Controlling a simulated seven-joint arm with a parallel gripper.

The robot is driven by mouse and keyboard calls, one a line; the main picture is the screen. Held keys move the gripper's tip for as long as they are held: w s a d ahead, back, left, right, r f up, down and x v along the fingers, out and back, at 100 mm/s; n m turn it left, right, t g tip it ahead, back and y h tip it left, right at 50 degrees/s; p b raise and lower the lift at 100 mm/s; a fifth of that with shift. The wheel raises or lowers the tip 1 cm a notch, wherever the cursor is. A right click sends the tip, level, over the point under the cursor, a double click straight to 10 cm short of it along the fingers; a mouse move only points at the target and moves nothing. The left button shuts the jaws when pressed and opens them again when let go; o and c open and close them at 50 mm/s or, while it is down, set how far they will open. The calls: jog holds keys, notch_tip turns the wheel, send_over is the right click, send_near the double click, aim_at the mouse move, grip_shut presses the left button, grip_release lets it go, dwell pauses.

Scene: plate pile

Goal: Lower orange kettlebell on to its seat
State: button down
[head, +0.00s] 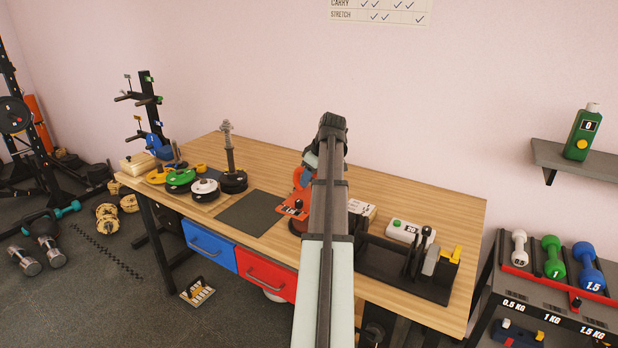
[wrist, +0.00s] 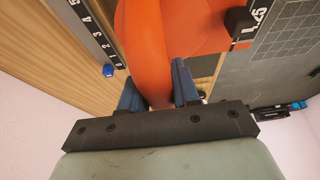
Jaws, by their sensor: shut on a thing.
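The orange kettlebell (head: 299,178) shows in the head view as a sliver left of my arm, over the workbench; the arm hides most of it. In the wrist view my gripper (wrist: 158,82) has its two blue fingers on either side of the kettlebell's orange handle (wrist: 142,45), shut on it. A flat orange plate (head: 289,208) with a black knob lies on the bench below and left of the kettlebell. Orange surface also shows beyond the handle in the wrist view. Whether the kettlebell touches anything below, and its seat, I cannot tell.
A dark mat (head: 250,213) lies left of the orange plate. Weight plates (head: 205,190) and a post stand further left. A white box (head: 404,231) and a black tray (head: 400,275) with upright parts sit right of my arm. The bench's back right is clear.

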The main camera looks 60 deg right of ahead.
aim_at(309, 192)
jog(key=shift+f, duration=0.25)
jog(key=shift+f, duration=0.6)
jog(key=shift+f, duration=1.95)
dwell(1.9)
jog(key=c, duration=0.7)
grip_release()
jog(key=shift+c, duration=0.2)
jog(key=v, duration=1.4)
jog(key=shift+f, duration=0.1)
